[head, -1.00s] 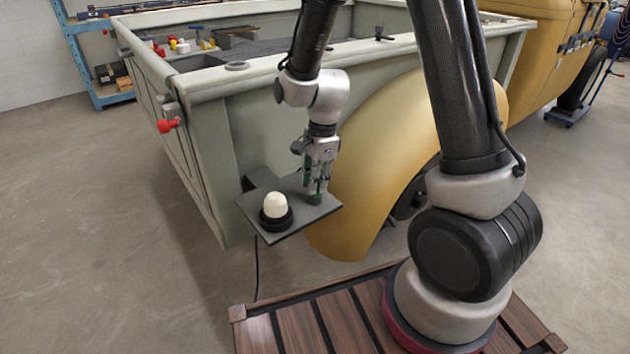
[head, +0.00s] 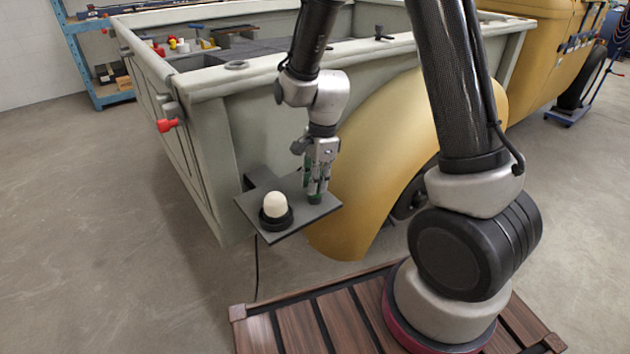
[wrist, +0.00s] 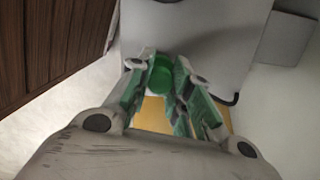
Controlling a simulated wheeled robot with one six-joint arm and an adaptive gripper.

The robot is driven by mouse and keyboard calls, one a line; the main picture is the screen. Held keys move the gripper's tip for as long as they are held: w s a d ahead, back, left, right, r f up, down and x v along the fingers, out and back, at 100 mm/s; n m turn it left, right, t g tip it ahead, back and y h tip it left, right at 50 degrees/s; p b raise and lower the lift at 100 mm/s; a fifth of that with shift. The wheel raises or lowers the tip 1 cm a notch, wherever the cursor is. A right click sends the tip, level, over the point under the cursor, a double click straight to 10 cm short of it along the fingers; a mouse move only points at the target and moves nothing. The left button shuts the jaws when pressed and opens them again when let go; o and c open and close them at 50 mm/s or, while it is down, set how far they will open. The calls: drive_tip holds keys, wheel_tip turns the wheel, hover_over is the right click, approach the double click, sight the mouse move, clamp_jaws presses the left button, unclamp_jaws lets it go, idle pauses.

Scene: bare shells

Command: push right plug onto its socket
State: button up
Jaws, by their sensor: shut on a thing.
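My gripper (head: 318,186) points down over the right side of a small grey plate (head: 295,224). The green plug (wrist: 160,74) also shows between the fingers in the wrist view. The plug is at or just above the plate; whether it touches is hard to tell. No socket is visible under it. A white dome (head: 274,204) stands upright in a black ring (head: 276,222) to the left on the same plate.
The plate juts from the grey truck bed wall (head: 215,160). A yellow fender (head: 375,170) is close on the right of my gripper. A red knob (head: 166,125) sticks out of the left wall. Small coloured parts (head: 180,46) lie in the bed. Open floor (head: 100,230) is on the left.

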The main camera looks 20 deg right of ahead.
idle(0.4)
drive_tip(key=o, duration=1.4)
drive_tip(key=shift+r, duration=3.5)
clamp_jaws()
drive_tip(key=shift+f, duration=0.15)
